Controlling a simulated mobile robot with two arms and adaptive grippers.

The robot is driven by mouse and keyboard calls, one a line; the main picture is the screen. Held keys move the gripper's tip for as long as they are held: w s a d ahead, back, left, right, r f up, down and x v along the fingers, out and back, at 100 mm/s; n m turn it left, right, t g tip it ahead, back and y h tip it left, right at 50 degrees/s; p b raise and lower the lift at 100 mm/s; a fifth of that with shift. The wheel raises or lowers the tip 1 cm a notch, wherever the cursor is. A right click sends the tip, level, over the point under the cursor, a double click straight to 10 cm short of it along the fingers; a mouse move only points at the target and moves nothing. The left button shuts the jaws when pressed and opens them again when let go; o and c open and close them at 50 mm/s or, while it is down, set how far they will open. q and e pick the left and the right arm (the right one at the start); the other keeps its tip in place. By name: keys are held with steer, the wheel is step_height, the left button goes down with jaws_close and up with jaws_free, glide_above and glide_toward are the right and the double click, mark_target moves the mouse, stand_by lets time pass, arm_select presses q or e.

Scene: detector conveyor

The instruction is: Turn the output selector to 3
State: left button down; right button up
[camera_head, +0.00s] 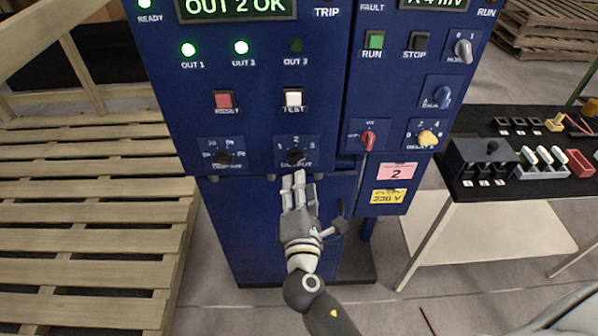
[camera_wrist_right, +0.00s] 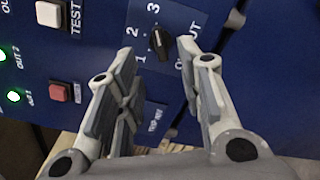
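The output selector (camera_head: 296,156) is a black knob on a dark blue plate marked 1, 2, 3, low on the blue cabinet front. In the right wrist view the knob (camera_wrist_right: 159,43) shows between and beyond my fingertips, its pointer near the 2. The display (camera_head: 237,7) reads "OUT 2 OK". The OUT 1 lamp (camera_head: 188,49) and OUT 2 lamp (camera_head: 240,47) glow green; the OUT 3 lamp (camera_head: 295,45) is dark. My right gripper (camera_head: 293,182) is open just below the knob, apart from it, with nothing between its fingers. My left gripper is not in view.
Another black knob (camera_head: 222,158) sits left of the selector. Red RESET (camera_head: 223,100) and white TEST (camera_head: 293,97) buttons are above. A red knob (camera_head: 368,138) and yellow knob (camera_head: 428,137) are on the right panel. Pallets (camera_head: 90,215) stand left; a black-topped table (camera_head: 500,195) stands right.

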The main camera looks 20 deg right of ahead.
steer(key=v, duration=0.3)
steer(key=shift+s+a, duration=0.1)
steer(key=shift+s, duration=0.15)
